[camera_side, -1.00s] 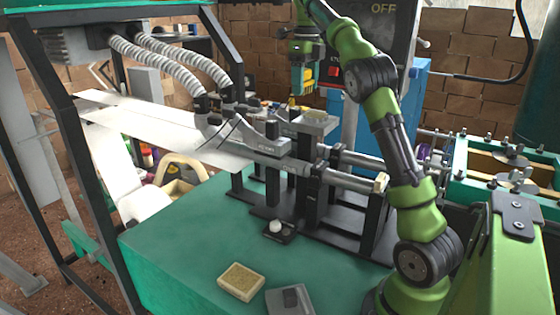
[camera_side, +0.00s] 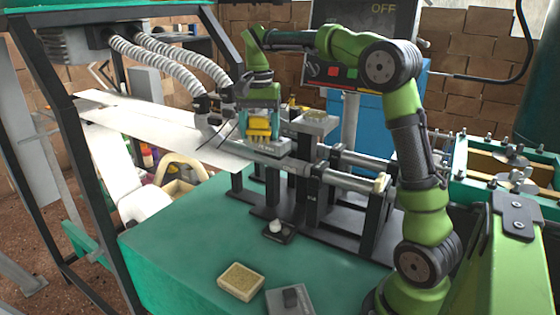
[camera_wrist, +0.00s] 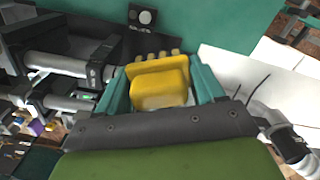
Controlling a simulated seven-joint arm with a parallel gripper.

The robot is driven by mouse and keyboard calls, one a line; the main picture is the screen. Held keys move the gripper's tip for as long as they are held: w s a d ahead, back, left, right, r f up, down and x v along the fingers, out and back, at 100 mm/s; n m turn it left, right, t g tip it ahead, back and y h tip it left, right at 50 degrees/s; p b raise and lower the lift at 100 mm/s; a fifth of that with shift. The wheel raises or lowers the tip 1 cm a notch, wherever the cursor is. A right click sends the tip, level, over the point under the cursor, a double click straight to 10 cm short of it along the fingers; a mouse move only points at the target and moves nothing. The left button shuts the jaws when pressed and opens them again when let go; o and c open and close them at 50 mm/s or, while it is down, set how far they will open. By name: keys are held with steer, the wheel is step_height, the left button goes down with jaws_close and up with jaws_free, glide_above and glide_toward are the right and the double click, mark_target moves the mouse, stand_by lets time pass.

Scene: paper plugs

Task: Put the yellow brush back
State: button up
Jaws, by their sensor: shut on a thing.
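The yellow brush (camera_wrist: 158,85) is held between the two teal fingers of my gripper (camera_wrist: 160,90) in the wrist view. In the side view my gripper (camera_side: 259,125) points down, with the yellow brush (camera_side: 259,130) between its fingers. It is over the grey machine head at the end of the white paper strips. I cannot tell whether the brush touches the head. The brush's underside is hidden in both views.
A tan block (camera_side: 241,281) and a grey block (camera_side: 290,300) sit at the front of the green table (camera_side: 180,245). A small black base with a white knob (camera_side: 277,228) stands behind them. White paper strips (camera_side: 150,130) run left. Black posts and metal rods stand right of my gripper.

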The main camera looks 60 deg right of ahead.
steer(key=a+f+n, duration=0.3)
steer(key=a+n, duration=0.4)
steer(key=n, duration=0.1)
steer(key=m, duration=1.3)
glide_above(311, 268)
step_height(311, 268, down, 17)
steer(key=shift+f, duration=3.75)
steer(key=shift+f, duration=0.1)
steer(key=o, duration=1.2)
steer(key=shift+c, duration=0.2)
